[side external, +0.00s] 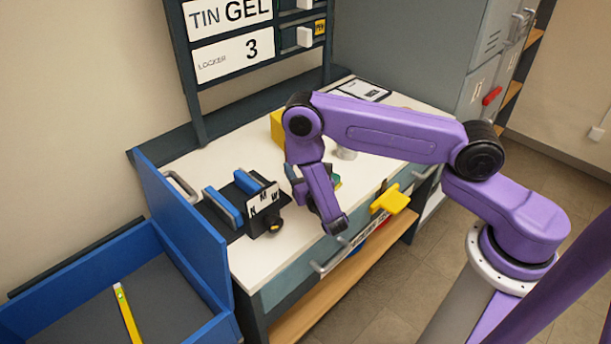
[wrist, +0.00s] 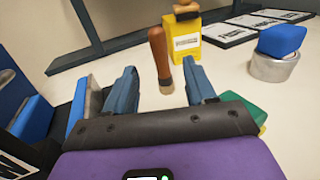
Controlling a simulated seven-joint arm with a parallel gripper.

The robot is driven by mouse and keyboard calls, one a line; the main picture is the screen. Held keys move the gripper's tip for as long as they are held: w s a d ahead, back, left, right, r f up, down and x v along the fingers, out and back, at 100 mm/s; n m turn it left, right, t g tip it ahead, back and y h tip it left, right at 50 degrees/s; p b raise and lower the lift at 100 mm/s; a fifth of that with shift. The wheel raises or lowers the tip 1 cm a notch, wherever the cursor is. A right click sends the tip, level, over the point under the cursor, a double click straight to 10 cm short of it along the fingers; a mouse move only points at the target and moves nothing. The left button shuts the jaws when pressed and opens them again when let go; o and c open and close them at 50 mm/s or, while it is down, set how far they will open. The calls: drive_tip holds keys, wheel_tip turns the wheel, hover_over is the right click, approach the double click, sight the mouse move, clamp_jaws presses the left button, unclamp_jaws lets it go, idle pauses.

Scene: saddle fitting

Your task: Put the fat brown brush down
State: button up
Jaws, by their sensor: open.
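My gripper (wrist: 162,82) is open, with one blue-grey finger on each side of the brush in this view. Gaps show between the brush and both fingers, and nothing is held. In the side view my purple arm reaches down over the table, and the brush cannot be made out behind it.
A yellow block (wrist: 186,44) with a brown knobbed piece on top stands behind the brush. A metal tin (wrist: 274,67) with a blue block (wrist: 282,40) is at right. A green item (wrist: 243,106) lies beside the right finger. A black rack with blue pieces (side external: 245,200) stands left.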

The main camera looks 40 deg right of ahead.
drive_tip(key=shift+v, duration=1.75)
drive_tip(key=s+d+r+m+g+h, duration=0.3)
drive_tip(key=s+r+m+g, duration=0.15)
drive_tip(key=r+m, duration=0.2)
drive_tip(key=s+d+r+m+g+h, duration=0.4)
drive_tip(key=r+m+g, duration=0.1)
drive_tip(key=r+m, duration=0.15)
drive_tip(key=s+a+r+m+g+y, duration=0.1)
drive_tip(key=s+a+m+g+y, duration=0.1)
drive_tip(key=s+y, duration=0.2)
drive_tip(key=s+a+r+m+g+y, duration=0.2)
drive_tip(key=s+y, duration=0.3)
drive_tip(key=s, duration=0.5)
drive_tip(key=s+a+r+m+g+y, duration=0.2)
drive_tip(key=s+y, duration=0.3)
drive_tip(key=s, duration=0.3)
drive_tip(key=shift+a+r+g, duration=0.2)
drive_tip(key=shift+a+g, duration=0.25)
drive_tip(key=shift+a, duration=0.45)
